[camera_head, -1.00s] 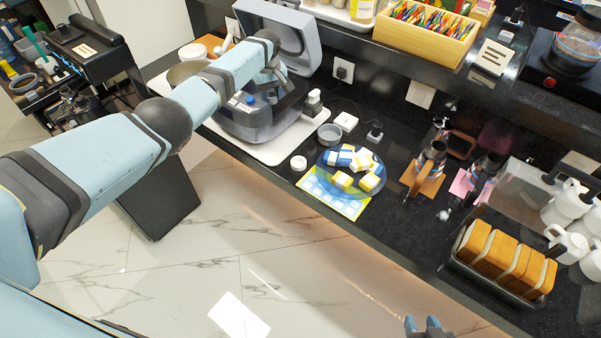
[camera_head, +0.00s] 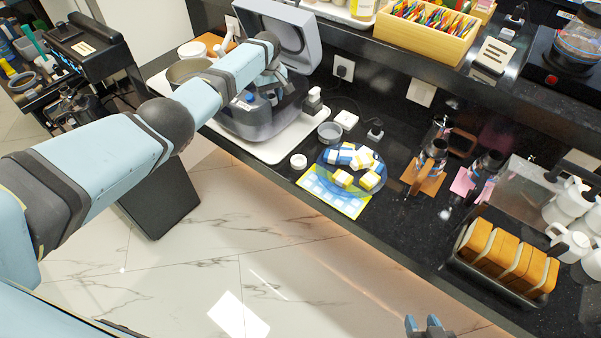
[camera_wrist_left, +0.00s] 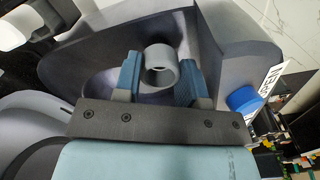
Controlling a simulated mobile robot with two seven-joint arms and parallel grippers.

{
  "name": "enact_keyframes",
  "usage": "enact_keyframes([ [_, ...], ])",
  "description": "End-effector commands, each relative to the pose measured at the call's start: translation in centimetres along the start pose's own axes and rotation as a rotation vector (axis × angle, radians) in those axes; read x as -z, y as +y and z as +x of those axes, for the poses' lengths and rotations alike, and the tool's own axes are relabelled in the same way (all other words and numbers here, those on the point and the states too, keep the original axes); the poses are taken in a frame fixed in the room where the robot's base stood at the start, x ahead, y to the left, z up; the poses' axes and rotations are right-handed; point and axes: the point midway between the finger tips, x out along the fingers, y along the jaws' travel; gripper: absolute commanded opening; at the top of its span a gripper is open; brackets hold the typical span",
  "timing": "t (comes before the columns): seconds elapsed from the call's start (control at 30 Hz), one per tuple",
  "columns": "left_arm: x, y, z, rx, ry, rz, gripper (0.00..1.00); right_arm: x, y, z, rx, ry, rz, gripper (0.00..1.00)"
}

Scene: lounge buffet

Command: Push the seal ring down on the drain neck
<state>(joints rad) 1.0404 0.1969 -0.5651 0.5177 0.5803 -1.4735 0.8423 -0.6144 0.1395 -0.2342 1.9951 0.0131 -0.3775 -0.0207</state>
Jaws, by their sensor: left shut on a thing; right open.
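A grey seal ring (camera_wrist_left: 160,66) shows in the left wrist view, inside a dark grey basin-like housing (camera_wrist_left: 90,68). My left gripper (camera_wrist_left: 158,78) has its two blue fingers on either side of the ring, shut on it. The drain neck cannot be told apart from the ring here, so I cannot tell how far down the ring sits. In the head view the housing (camera_head: 250,127) stands on a white tray, and my left gripper (camera_head: 268,88) reaches into it, mostly hidden. My right gripper (camera_head: 425,326) is open and empty over the floor at the bottom edge.
The raised grey lid (camera_head: 306,42) stands behind my left gripper. A blue cap (camera_wrist_left: 243,99) is close to the right finger. A plate of sponge-like blocks (camera_head: 345,178), a small grey cup (camera_head: 329,133) and a bread rack (camera_head: 505,262) stand further right on the black counter.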

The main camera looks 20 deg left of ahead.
Motion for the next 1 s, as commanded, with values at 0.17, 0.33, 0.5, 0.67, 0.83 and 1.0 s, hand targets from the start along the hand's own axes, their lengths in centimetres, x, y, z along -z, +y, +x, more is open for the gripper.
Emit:
enact_keyframes([
  [0.17, 0.0, 0.0, 0.1, 0.0, 0.0, 0.0, 0.0, -0.3, 0.0, 0.1, 0.0, -0.004, 0.0, 0.43],
  [0.33, 0.0, 0.0, 0.2, 0.0, 0.0, 0.0, 0.0, -0.3, 0.0, 0.1, 0.001, -0.004, 0.0, 0.43],
  [0.5, 0.0, 0.0, 0.4, 0.0, 0.0, 0.0, 0.0, -0.4, -0.1, 0.2, 0.001, -0.004, 0.0, 0.43],
  [0.67, 0.0, 0.0, 0.8, 0.0, 0.0, 0.0, 0.0, -0.5, -0.1, 0.3, 0.001, -0.002, 0.0, 0.43],
  [0.83, 0.0, 0.0, 1.1, 0.0, 0.0, 0.0, 0.0, -0.5, -0.1, 0.3, 0.001, 0.0, 0.0, 0.43],
  [1.0, -0.1, 0.0, 1.3, 0.0, 0.0, 0.0, 0.47, -0.6, -0.1, 0.4, 0.001, 0.001, 0.0, 0.43],
])
